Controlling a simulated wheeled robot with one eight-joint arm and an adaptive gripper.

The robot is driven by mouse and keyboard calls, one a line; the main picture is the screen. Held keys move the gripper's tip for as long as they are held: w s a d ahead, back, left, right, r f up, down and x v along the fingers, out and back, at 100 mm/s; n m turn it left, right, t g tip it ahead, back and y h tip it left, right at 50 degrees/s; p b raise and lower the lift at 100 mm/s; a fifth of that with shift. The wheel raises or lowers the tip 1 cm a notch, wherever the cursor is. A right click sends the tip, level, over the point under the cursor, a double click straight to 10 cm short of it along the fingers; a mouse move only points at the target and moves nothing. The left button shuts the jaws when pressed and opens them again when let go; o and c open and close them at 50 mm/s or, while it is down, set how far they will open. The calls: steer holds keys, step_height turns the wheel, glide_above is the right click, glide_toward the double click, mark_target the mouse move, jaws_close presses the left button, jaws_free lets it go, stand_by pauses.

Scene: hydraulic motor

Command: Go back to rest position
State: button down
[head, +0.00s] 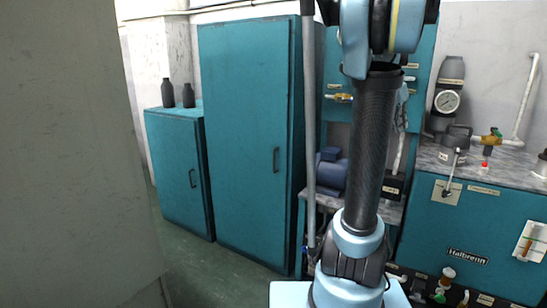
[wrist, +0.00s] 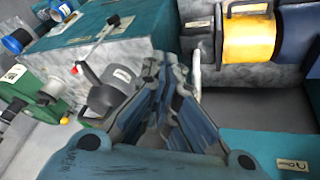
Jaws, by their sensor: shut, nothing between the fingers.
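My gripper (wrist: 158,70) shows in the lower middle of the wrist view. Its fingers come together at the tips with nothing held between them. My gripper cannot be made out clearly in that view.
A teal bench (head: 470,240) with a gauge (head: 446,101) and a pipe stands at right. A tall teal cabinet (head: 245,145) and a low one (head: 180,170) stand left. A grey wall (head: 70,150) is close at left. A yellow cylinder (wrist: 248,38) shows in the wrist view.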

steer(key=s+a+f+n+y, duration=0.2)
steer(key=s+a+f+n, duration=0.4)
steer(key=s+a+f, duration=0.5)
steer(key=s+a+f+n+t+y, duration=0.1)
steer(key=s+a+f+n, duration=0.4)
steer(key=s+a+f, duration=0.7)
steer(key=a+f+y, duration=0.1)
steer(key=a+f, duration=0.2)
steer(key=a, duration=0.1)
steer(key=shift+s+a+n+t+y, duration=0.15)
steer(key=shift+s+n+t+y, duration=0.15)
steer(key=shift+n+y, duration=0.1)
